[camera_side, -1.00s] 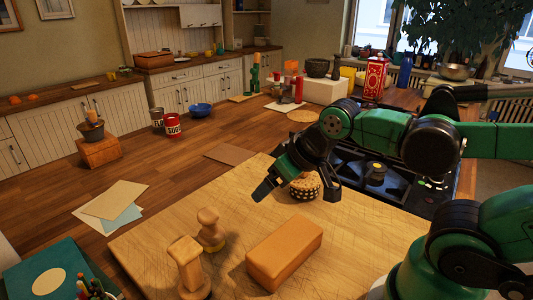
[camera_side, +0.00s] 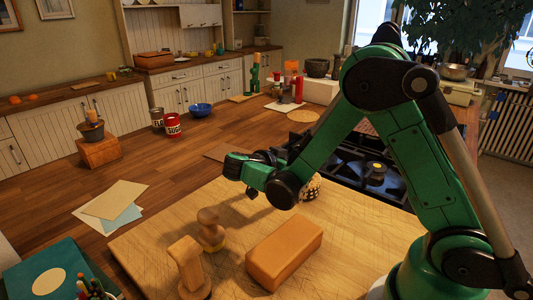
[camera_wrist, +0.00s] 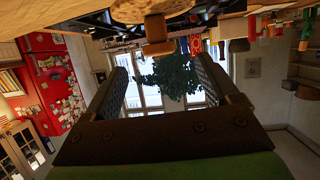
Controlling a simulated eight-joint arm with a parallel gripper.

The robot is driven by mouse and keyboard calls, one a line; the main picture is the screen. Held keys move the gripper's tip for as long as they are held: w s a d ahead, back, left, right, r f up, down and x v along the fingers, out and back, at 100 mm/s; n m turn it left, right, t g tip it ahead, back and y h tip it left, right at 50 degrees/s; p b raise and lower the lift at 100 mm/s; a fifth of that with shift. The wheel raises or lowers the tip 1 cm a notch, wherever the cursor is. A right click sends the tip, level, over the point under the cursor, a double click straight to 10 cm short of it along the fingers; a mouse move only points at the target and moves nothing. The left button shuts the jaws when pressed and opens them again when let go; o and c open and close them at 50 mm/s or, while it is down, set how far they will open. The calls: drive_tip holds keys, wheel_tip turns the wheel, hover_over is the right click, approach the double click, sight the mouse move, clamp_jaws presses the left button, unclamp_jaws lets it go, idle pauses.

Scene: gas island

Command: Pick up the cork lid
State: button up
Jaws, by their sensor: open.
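My gripper (camera_wrist: 160,72) is open, with empty space between its two dark fingers in the wrist view. In the side view its green body is above the far left part of the wooden board, with the fingers mostly hidden by my arm. The dotted pot (camera_side: 312,188) stands at the board's far edge, right of my gripper and partly behind my arm. Its cork top is hidden there. In the upside-down wrist view, a round tan piece with a knob, apparently the cork lid (camera_wrist: 152,10), is at the top centre, apart from the fingers.
An orange-brown block (camera_side: 285,252) and wooden tools, one a knobbed stamp (camera_side: 210,232), stand on the wooden board (camera_side: 365,240). The black gas hob (camera_side: 385,185) lies behind it at the right.

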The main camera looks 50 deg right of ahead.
drive_tip(key=shift+x, duration=2.75)
clamp_jaws()
